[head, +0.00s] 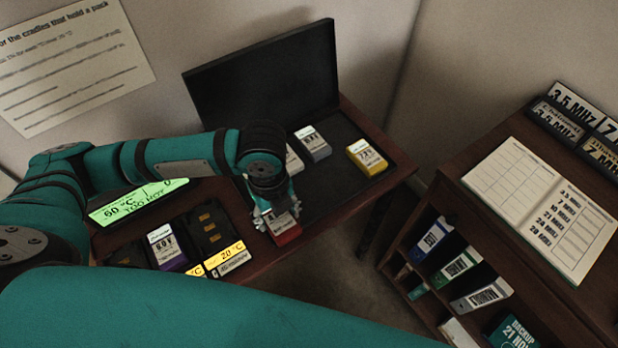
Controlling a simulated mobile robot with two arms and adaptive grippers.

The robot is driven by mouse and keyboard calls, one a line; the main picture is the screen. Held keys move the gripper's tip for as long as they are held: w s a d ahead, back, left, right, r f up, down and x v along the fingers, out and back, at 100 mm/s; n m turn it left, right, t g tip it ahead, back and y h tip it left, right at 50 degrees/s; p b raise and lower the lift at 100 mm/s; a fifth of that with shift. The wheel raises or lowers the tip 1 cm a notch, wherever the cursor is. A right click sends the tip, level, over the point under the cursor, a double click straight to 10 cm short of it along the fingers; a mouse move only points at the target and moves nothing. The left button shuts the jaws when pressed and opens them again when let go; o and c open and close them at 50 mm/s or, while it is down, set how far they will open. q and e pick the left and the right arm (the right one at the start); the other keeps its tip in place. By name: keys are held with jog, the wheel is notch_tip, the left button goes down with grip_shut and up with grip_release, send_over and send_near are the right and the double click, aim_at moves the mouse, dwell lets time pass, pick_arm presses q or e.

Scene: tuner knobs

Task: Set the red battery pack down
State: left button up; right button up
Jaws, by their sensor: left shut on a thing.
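My left gripper (277,217) is shut on the red battery pack (287,235), pointing down. The gripper covers the pack's upper part. The pack appears by the front edge of the wooden desk, right of the cradles; I cannot tell whether it touches the desk. An empty black cradle (210,231) with a yellow "20 °C" label (226,255) is to its left. A purple-based pack (166,246) sits left of that cradle. My right gripper is not in view.
An open black case (340,128) holds a grey pack (313,144), a yellow pack (367,157) and a partly hidden white pack (293,161). A bookshelf with an open logbook (545,207) stands right.

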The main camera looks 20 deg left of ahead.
pick_arm(q)
send_over(308, 192)
jog(key=shift+f, duration=0.5)
jog(key=shift+w+d, duration=0.1)
jog(key=shift+f+p, duration=0.3)
jog(key=shift+f, duration=1.45)
jog(key=o, duration=1)
jog(key=shift+f, duration=0.15)
notch_tip(308, 192, up, 12)
jog(key=shift+r, duration=0.15)
